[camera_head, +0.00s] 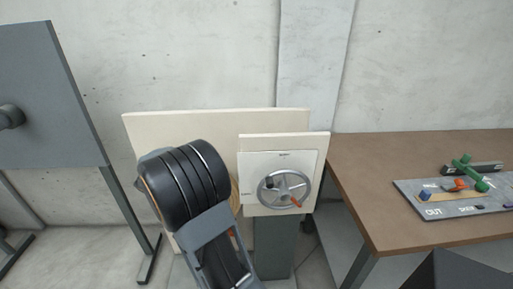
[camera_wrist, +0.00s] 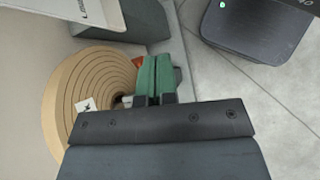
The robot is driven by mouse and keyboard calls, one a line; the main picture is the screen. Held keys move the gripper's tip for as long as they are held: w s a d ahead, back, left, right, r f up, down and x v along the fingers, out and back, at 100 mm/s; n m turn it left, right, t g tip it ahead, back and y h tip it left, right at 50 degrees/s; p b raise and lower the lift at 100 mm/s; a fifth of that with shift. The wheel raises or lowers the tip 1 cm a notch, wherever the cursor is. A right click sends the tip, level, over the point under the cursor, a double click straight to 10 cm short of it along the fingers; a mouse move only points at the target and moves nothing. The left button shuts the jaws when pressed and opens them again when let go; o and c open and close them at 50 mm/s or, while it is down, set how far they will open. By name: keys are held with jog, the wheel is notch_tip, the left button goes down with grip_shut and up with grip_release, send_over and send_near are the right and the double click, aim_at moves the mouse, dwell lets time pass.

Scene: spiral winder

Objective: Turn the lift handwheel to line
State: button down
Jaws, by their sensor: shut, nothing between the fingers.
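The lift handwheel (camera_head: 272,203) is a grey spoked wheel on a white plate (camera_head: 252,165) on a cream panel. A dark knob (camera_head: 265,184) sits at its upper left and an orange-red piece (camera_head: 296,202) at its lower right. Small marks at the plate's top and left edge are too small to read. In the wrist view my gripper (camera_wrist: 157,63) has its green fingers together, with nothing seen between them. An orange-red bit (camera_wrist: 137,63) shows just left of the fingertips; I cannot tell whether they touch. In the head view my arm hides the gripper.
A tan spiral coil (camera_wrist: 62,100) lies left of my fingers in the wrist view, beside the cream panel. A brown table (camera_head: 375,165) stands at right with a grey tray (camera_head: 460,209) marked OUT and a green-handled part (camera_head: 468,172). A grey panel (camera_head: 50,100) stands at left.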

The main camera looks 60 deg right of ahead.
jog(key=d+r+n+g+h+p, duration=0.2)
jog(key=d+r+g+p, duration=0.2)
jog(key=d+r+p, duration=0.4)
jog(key=p, duration=0.4)
send_near(266, 180)
jog(key=shift+w+f+x, duration=0.15)
jog(key=shift+f+x, duration=0.05)
jog(key=shift+x, duration=1.05)
jog(key=shift+w+f+x, duration=0.15)
jog(key=shift+f+x, duration=0.05)
jog(key=shift+x, duration=1.05)
jog(key=shift+w+f+x, duration=0.15)
jog(key=shift+f+x, duration=0.05)
jog(key=shift+x, duration=1.05)
jog(key=shift+d+b, duration=0.1)
jog(key=shift+b, duration=0.2)
jog(key=shift+s+d+r+t+y+p, duration=0.15)
jog(key=shift+r+t+y+p, duration=0.15)
jog(key=shift+r+t+p, duration=0.15)
